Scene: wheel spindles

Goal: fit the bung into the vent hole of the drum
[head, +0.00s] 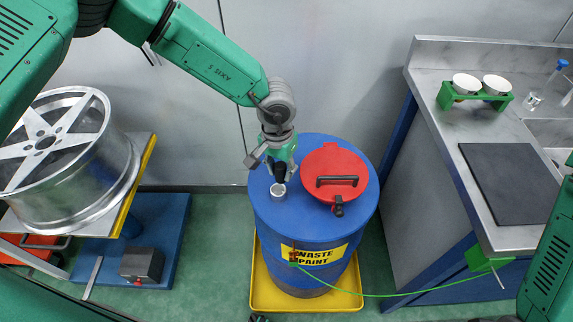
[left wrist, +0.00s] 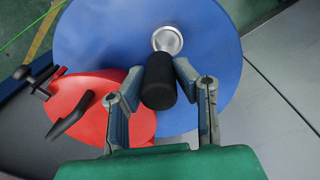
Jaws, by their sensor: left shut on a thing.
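The blue drum (head: 314,236) stands upright in the middle of the head view, with a yellow "WASTE PAINT" label on its side. Its vent hole has a raised silver collar (head: 278,190) on the left part of the lid; the collar also shows in the left wrist view (left wrist: 167,40). My left gripper (head: 279,177) is shut on the black bung (left wrist: 159,82), a dark cylinder, above the lid close to the collar. The bung's lower end overlaps the collar's near edge in the wrist view; I cannot tell whether they touch.
A red hinged lid (head: 333,170) with a black handle covers the right of the drum top. A yellow tray (head: 262,290) lies under the drum. A steel bench (head: 453,130) with a green cup rack stands at right, a wheel (head: 70,150) on a stand at left.

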